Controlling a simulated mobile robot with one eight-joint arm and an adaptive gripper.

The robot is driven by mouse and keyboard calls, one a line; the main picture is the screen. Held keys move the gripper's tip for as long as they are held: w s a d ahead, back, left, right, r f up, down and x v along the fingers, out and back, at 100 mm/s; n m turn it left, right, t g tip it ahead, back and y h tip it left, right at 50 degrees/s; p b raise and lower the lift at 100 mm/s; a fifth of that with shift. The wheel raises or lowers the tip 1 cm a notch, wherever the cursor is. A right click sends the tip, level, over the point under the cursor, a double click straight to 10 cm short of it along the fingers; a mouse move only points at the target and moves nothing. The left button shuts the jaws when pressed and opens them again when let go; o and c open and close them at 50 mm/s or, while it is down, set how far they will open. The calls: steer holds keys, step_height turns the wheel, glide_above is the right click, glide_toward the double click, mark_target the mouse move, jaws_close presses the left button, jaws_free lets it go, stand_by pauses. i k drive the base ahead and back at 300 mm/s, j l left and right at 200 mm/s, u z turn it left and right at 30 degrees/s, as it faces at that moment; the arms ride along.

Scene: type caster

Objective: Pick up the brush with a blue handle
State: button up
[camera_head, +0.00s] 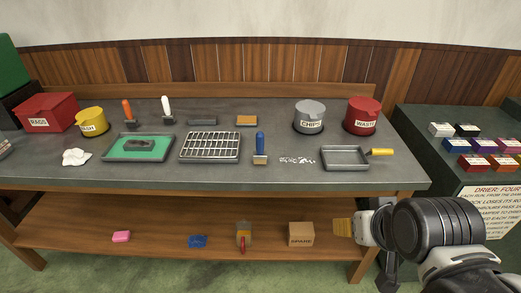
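The brush with a blue handle (260,148) stands upright on the grey worktop (400,178), handle up and pale end down. It is between the wire-grid tray and some white scraps. My gripper (387,273) is at the lower right, in front of the table's right end and below the worktop. It is well apart from the brush. Only a dark part of it shows beneath my arm, and its fingers cannot be made out.
An orange-handled tool (128,112) and a white-handled one (167,108) stand behind. The grid tray (210,147) is left of the brush; a shallow tray (345,157) with a yellow-handled tool is right. Tins marked CHIPS (309,117) and WASTE (362,116) stand behind.

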mark_target(259, 155)
steer(key=i+l, duration=0.25)
steer(key=i, duration=0.3)
steer(key=i+l+u, duration=0.15)
steer(key=i, duration=0.35)
steer(key=l, duration=0.1)
